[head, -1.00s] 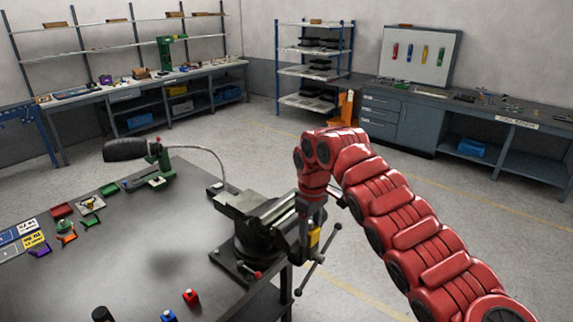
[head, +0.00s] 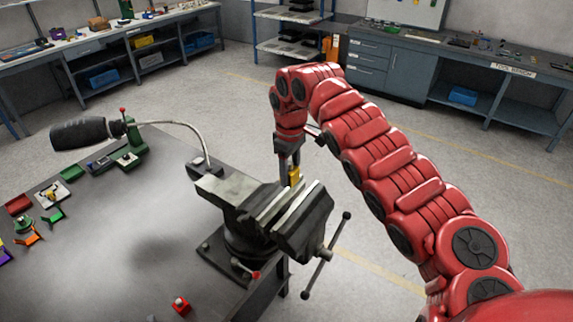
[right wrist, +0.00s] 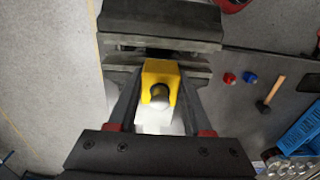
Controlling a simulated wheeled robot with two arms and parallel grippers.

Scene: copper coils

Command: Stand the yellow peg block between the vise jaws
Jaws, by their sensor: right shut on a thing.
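The yellow peg block (head: 294,176) is held by my right gripper (head: 289,163), which points down. In the head view it appears just past the far edge of the vise jaws, its lower part hidden behind them. In the right wrist view the yellow block (right wrist: 160,72), with a round grey peg, sits between both dark fingers (right wrist: 158,88). The dark vise (head: 258,215) is on the bench corner, and a narrow gap shows between its jaws. The vise jaws (right wrist: 160,28) lie just above the block in the wrist view. My left gripper is not in view.
The grey bench top (head: 130,240) is largely clear in front. A red block (head: 180,305) is near the lower edge. A lamp-like black handle (head: 85,133) and small coloured parts lie at left. The vise handle (head: 325,255) sticks out at right.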

